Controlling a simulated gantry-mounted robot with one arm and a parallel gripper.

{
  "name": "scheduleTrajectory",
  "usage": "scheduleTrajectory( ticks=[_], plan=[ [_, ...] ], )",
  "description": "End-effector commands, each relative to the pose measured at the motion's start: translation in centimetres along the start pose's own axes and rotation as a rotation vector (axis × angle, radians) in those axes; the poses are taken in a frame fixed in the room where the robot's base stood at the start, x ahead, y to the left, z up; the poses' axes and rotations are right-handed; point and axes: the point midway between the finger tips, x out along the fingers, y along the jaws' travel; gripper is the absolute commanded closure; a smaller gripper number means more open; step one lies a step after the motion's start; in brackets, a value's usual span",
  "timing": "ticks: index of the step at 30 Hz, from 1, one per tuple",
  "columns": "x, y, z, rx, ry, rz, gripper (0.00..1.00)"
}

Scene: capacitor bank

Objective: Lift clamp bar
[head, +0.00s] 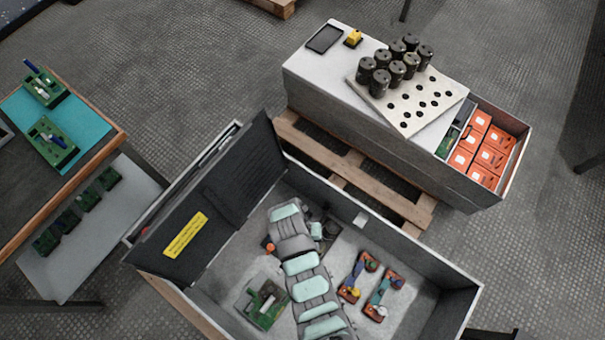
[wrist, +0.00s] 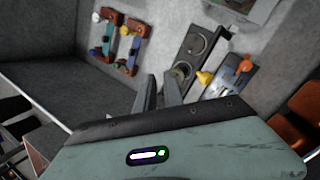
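My gripper (wrist: 160,84) shows in the wrist view as two grey fingers with a narrow gap between them and nothing seen in it. In the head view my arm reaches into the open grey cabinet (head: 425,258) and hides the fingers. A dark plate with round fittings (wrist: 195,48) lies just beyond the fingertips; contact cannot be told. Beside it are a yellow knob (wrist: 205,78) and an orange knob (wrist: 245,66), which also shows in the head view (head: 270,248). No part is clearly recognisable as the clamp bar; it may be among these fittings.
Two orange-red units with coloured knobs (head: 352,283) (head: 382,292) stand to the right in the cabinet. A green board (head: 262,302) lies left of my arm. The cabinet's walls and open lid (head: 222,195) surround the space. Black cylinders (head: 398,65) stand on the rear bench.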

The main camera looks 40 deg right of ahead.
Motion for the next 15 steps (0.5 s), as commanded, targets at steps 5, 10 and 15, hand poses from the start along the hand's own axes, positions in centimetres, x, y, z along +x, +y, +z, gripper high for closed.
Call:
scheduleTrajectory(
  ticks=[5,10,15],
  plan=[
    [4.0,1.4,2.2,0.236,0.049,-0.276,1.0],
    [4.1,1.9,3.6,0.461,0.129,-0.502,1.0],
    [2.6,2.3,4.2,0.617,0.199,-0.644,1.0]
  ],
)
